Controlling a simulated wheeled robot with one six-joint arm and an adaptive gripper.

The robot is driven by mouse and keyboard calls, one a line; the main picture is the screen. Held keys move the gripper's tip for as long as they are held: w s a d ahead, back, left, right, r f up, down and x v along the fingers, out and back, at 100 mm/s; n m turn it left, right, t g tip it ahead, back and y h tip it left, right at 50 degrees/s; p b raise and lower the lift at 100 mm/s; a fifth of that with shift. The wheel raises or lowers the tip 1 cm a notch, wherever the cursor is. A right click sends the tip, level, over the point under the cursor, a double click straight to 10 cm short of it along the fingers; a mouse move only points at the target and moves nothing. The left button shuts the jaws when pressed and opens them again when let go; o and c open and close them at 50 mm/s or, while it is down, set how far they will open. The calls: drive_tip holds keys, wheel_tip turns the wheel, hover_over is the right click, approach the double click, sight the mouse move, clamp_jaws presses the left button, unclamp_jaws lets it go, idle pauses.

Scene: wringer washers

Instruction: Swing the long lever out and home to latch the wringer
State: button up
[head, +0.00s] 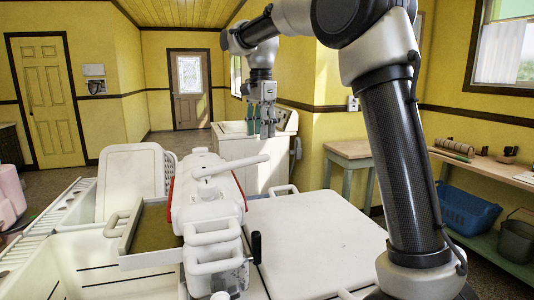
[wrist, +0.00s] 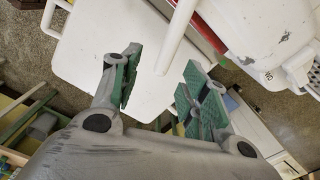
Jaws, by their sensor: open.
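The wringer (head: 205,195) is a worn white housing with a red edge, standing over the washer and tubs in the middle of the head view. The long lever (head: 232,167) is a white bar on top of it, pointing right and slightly up. In the wrist view the wringer (wrist: 265,30) is at the upper right, and a white bar that looks like the lever (wrist: 177,36) reaches down toward the space between my fingers. My gripper (head: 262,127) is open and empty, above and beyond the lever tip in the head view. Its green-padded fingers (wrist: 160,82) are apart, touching nothing.
A white lid (head: 315,240) lies right of the wringer. A black-gripped crank (head: 256,248) and white loop handles stand at the wringer's near side. Another white washer (head: 250,160) stands behind.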

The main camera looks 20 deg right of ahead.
sight(259, 156)
drive_tip(key=shift+w+a+f+m, duration=0.2)
drive_tip(key=shift+w+m, duration=0.1)
drive_tip(key=shift+w, duration=0.25)
drive_tip(key=shift+w+f, duration=0.1)
drive_tip(key=shift+f, duration=0.15)
wheel_tip(259, 156, down, 7)
drive_tip(key=shift+f, duration=0.1)
clamp_jaws()
